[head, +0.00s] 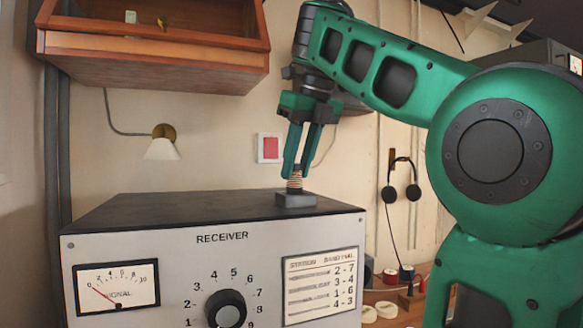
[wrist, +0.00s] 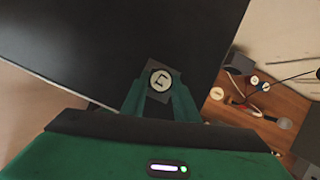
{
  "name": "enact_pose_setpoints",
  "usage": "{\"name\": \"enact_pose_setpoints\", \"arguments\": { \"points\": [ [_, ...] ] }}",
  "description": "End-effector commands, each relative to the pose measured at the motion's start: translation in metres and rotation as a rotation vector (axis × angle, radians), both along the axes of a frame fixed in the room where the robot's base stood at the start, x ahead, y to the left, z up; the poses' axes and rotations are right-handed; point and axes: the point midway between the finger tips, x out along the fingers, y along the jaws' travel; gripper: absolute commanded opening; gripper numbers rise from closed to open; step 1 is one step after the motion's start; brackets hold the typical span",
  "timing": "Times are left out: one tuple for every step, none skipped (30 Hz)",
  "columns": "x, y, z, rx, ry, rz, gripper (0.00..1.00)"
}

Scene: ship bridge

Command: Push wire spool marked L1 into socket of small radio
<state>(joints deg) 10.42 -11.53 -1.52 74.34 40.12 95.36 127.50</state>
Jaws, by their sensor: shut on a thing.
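The small radio (head: 130,215) is a grey box labelled RECEIVER with a dark top. A small dark socket block (head: 295,200) sits on its top, near the right end. My gripper (head: 297,172) points down over this block and is shut on a copper-wound wire spool (head: 295,183). The spool is upright, its lower end at the block's top; I cannot tell how deep it sits. In the wrist view the spool's round pale end (wrist: 160,80) shows between the fingers, with a dark mark that I cannot read surely. The socket block (wrist: 153,95) shows partly around it.
A wooden shelf (head: 150,65) hangs above the radio at the left. A wall lamp (head: 163,145), a red switch (head: 270,148) and headphones (head: 401,190) are on the wall behind. A wooden table (wrist: 255,120) to the right holds small round pieces. The radio's top is otherwise clear.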

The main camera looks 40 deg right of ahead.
Motion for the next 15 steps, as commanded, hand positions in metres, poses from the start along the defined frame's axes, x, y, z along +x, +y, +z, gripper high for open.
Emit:
{"name": "enact_pose_setpoints", "arguments": {
  "points": [
    [0.0000, 0.0002, -0.0008, 0.000, 0.000, 0.000, 0.05],
    [0.0000, 0.0003, -0.0012, 0.000, 0.000, 0.000, 0.05],
    [0.0000, 0.0003, -0.0018, 0.000, 0.000, 0.000, 0.05],
    [0.0000, 0.0002, -0.0024, 0.000, 0.000, 0.000, 0.05],
    [0.0000, 0.0003, -0.0029, 0.000, 0.000, 0.000, 0.05],
    [0.0000, 0.0002, -0.0036, 0.000, 0.000, 0.000, 0.05],
    [-0.0001, 0.0002, -0.0040, 0.001, 0.000, 0.000, 0.05],
    [-0.0002, 0.0002, -0.0045, 0.001, 0.000, -0.001, 0.05],
    [-0.0002, 0.0002, -0.0051, 0.001, 0.000, -0.001, 0.05],
    [-0.0002, 0.0002, -0.0054, 0.001, 0.000, -0.001, 0.05],
    [-0.0002, 0.0002, -0.0057, 0.001, 0.000, -0.001, 0.05],
    [-0.0003, 0.0001, -0.0062, 0.001, 0.000, 0.000, 0.05],
    [-0.0002, 0.0001, -0.0064, 0.001, 0.000, 0.000, 0.05],
    [-0.0002, 0.0002, -0.0065, 0.001, 0.000, 0.000, 0.05],
    [-0.0003, 0.0002, -0.0067, 0.000, 0.000, 0.000, 0.05]
  ]
}}
